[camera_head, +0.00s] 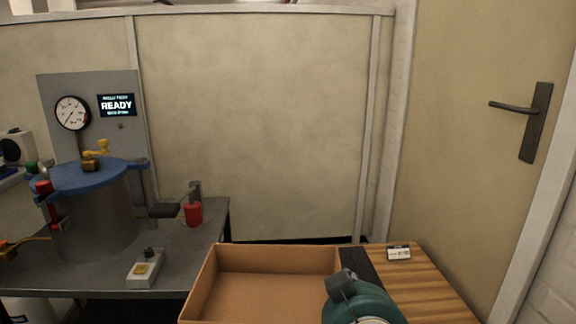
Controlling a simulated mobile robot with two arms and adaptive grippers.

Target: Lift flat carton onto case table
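A shallow open brown carton (275,287) is at the bottom middle, its inside empty where I can see it. Its near side is cut off by the picture edge. A wood-topped table (428,284) is right beside it at the lower right. I cannot tell what the carton rests on, or whether any of it lies on the wood top. A rounded teal object with a dark grey part, at the bottom edge, covers the carton's right near corner; I cannot tell what it is.
A grey bench (187,246) on the left carries a blue-lidded cylinder (97,218), a red cup (193,213) and a small switch box (147,267). A gauge panel (88,112) reads READY. A small labelled item (398,253) lies on the wood top. A door (470,120) stands right.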

